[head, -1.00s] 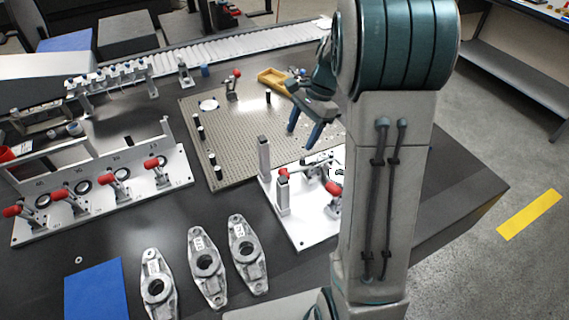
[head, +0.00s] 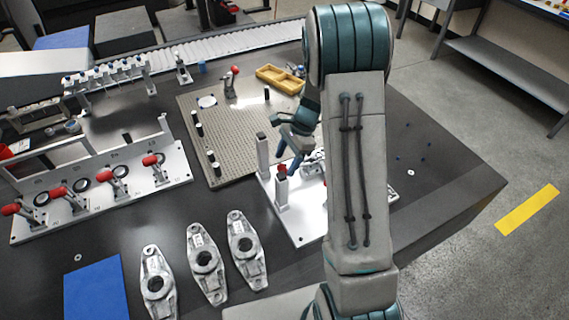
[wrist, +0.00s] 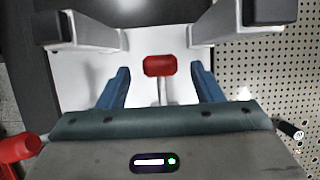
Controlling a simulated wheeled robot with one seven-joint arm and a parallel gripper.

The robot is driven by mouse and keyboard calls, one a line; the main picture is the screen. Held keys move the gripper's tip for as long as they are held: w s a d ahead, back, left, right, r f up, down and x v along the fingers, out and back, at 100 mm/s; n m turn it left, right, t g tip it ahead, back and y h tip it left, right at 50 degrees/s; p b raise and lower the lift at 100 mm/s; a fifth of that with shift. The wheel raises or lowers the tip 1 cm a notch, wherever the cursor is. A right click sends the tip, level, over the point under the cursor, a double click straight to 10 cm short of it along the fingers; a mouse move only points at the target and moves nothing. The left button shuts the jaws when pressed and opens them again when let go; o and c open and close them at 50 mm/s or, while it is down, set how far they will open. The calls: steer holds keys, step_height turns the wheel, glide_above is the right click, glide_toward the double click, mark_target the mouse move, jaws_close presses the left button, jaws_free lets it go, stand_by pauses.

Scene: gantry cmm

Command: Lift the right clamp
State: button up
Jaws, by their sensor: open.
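The white fixture plate (head: 302,232) carries two upright grey posts and red-handled toggle clamps. One red clamp handle (wrist: 159,66) stands between the two posts in the wrist view; part of it shows in the head view (head: 282,169). My gripper (wrist: 163,82) is open, its two blue fingers either side of this handle in the picture, with nothing held. Contact cannot be told. In the head view my gripper (head: 289,163) is over the fixture. A second red handle (wrist: 18,150) shows at lower left in the wrist view; my arm hides it in the head view.
The grey posts (head: 263,157) stand close to my fingers. A perforated plate (head: 228,140) borders the fixture. Several castings (head: 205,264) lie in front. Another fixture (head: 100,205) with several red-handled clamps is at left, near a blue mat (head: 95,290).

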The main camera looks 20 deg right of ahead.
steer(key=shift+x, duration=1.1)
